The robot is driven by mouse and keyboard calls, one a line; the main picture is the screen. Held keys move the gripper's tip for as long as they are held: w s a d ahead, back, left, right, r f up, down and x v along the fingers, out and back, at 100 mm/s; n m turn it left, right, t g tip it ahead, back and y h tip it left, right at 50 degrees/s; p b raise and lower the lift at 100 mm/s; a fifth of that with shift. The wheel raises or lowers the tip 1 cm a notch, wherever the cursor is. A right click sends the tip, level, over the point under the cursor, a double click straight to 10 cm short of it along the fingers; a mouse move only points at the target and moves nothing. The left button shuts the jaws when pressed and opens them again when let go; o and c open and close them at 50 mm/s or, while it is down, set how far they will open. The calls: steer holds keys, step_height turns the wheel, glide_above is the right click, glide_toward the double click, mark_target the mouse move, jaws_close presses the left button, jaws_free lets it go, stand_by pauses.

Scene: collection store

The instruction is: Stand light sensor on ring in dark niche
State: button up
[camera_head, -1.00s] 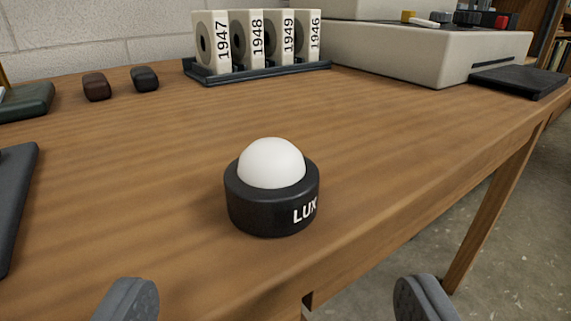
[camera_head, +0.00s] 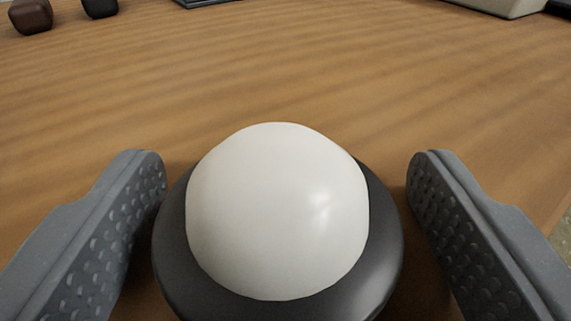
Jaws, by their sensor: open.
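The light sensor (camera_head: 277,215), a white dome on a black round base, stands upright on the wooden table. My gripper (camera_head: 287,200) is open, with one grey dimpled finger on each side of the sensor. A gap shows between the sensor and the right finger; the left finger is close to the base, and I cannot tell if it touches. The lower front of the base is cut off by the picture edge. The ring and the dark niche are not in view.
The wooden table top (camera_head: 300,75) is clear beyond the sensor. A brown block (camera_head: 31,16) and a dark block (camera_head: 99,7) lie at the far left. A dark tray edge (camera_head: 205,2) and a pale machine (camera_head: 505,7) show at the back. The table's edge is at the lower right.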

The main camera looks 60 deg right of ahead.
steer(key=c, duration=1.1)
steer(key=shift+c, duration=0.2)
